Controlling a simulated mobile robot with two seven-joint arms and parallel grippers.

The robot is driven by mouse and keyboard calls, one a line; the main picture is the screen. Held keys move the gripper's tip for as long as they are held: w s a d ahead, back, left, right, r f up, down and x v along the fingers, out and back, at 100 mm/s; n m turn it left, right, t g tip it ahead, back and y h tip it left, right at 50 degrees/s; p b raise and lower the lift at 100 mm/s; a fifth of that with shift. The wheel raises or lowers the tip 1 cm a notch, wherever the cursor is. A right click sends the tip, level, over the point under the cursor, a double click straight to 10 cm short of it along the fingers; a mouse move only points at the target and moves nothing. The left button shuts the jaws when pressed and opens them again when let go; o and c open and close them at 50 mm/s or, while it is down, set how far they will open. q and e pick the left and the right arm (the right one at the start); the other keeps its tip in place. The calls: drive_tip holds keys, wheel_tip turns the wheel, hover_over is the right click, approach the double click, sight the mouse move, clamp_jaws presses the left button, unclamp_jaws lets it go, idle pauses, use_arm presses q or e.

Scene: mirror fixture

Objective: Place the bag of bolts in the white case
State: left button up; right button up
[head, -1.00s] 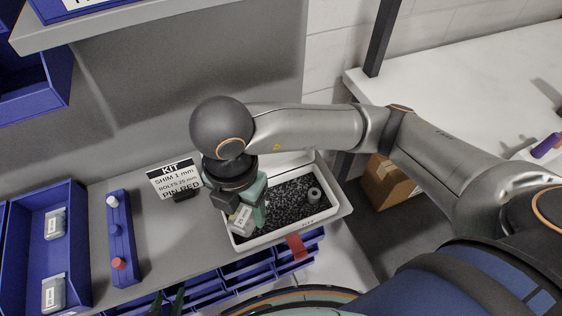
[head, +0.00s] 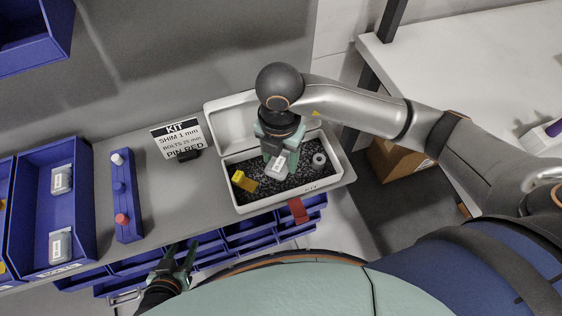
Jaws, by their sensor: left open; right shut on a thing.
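The white case (head: 275,202) stands open on the grey shelf, its lid (head: 228,119) leaning back behind it. Dark speckled foam lines it. My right gripper (head: 279,158) points down over the middle of the case, shut on the small pale bag of bolts (head: 277,169). The bag is inside the case outline; I cannot tell whether it touches the foam. A yellow piece (head: 243,181) lies at the left of the case and a grey ring (head: 319,160) at the right. My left gripper (head: 178,261) is open and empty at the bottom, by the shelf's front edge.
A kit card (head: 178,136) reads shim, bolts 25 mm, pin red. A blue rack (head: 127,224) holds a white, a blue and a red pin. A blue bin (head: 83,200) holds two labelled bags. Blue bins sit below.

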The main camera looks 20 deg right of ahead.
sight(281, 158)
drive_tip(key=shift+w+d+f, duration=0.15)
drive_tip(key=shift+w+f, duration=0.1)
drive_tip(key=shift+f, duration=0.1)
drive_tip(key=shift+w+f, duration=0.15)
drive_tip(key=shift+f, duration=1.55)
drive_tip(key=shift+f, duration=0.1)
drive_tip(key=shift+f, duration=0.15)
drive_tip(key=o, duration=1.4)
wheel_tip(281, 158, up, 13)
drive_tip(key=shift+f+p, duration=0.2)
drive_tip(key=shift+p, duration=0.1)
